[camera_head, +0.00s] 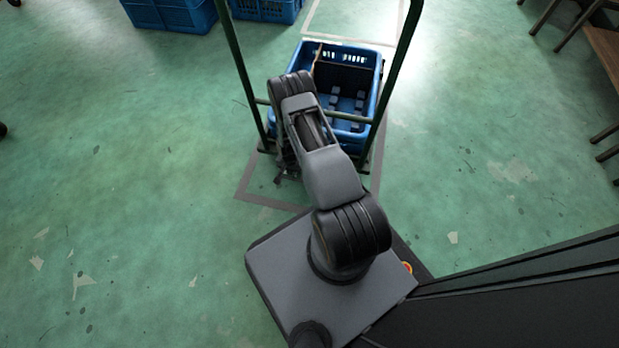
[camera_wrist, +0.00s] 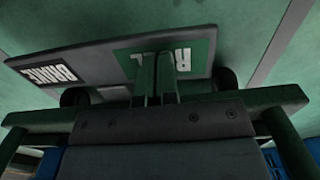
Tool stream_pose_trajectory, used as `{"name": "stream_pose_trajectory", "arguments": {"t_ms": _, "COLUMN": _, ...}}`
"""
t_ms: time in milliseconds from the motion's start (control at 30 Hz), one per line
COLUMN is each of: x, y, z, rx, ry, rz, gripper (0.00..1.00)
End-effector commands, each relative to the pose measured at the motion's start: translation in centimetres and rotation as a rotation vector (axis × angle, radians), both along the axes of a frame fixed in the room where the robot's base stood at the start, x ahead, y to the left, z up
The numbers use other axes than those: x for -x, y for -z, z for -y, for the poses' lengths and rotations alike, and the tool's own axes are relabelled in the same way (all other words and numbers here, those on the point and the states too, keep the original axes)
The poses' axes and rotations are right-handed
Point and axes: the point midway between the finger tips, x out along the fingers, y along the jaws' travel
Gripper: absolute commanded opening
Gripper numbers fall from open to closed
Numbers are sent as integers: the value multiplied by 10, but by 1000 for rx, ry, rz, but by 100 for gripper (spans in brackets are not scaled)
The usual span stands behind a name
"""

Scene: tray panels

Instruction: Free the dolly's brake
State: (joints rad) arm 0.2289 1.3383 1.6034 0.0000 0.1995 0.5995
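The dolly's pedal plate (camera_wrist: 108,61) crosses the upper wrist view. Its left end bears a dark label reading BRAKE (camera_wrist: 48,74); its right part bears a green label that appears to read ROLL (camera_wrist: 190,58), both upside down. My gripper (camera_wrist: 160,62) shows as two narrow fingers side by side, nearly together, with nothing visible between them. The fingertips overlap the green label; whether they touch it I cannot tell. In the head view the arm hides most of the gripper. The dolly's green handle frame (camera_head: 238,68) stands around the arm's far end.
A blue crate (camera_head: 371,127) sits on the dolly behind the crossbar, holding dark and blue items. More blue crates (camera_head: 170,17) stand at the back left. Chairs or a bench (camera_head: 604,48) are at the right edge. The green floor (camera_head: 120,200) to the left is open.

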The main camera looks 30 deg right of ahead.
Motion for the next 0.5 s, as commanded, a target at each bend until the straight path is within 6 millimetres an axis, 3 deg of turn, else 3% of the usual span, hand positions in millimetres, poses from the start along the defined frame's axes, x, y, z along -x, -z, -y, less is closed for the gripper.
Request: {"name": "stream_pose_trajectory", "arguments": {"t_ms": 500, "x": 1, "y": 9, "z": 0, "rx": -1, "ry": 0, "rz": -2, "gripper": 0}}
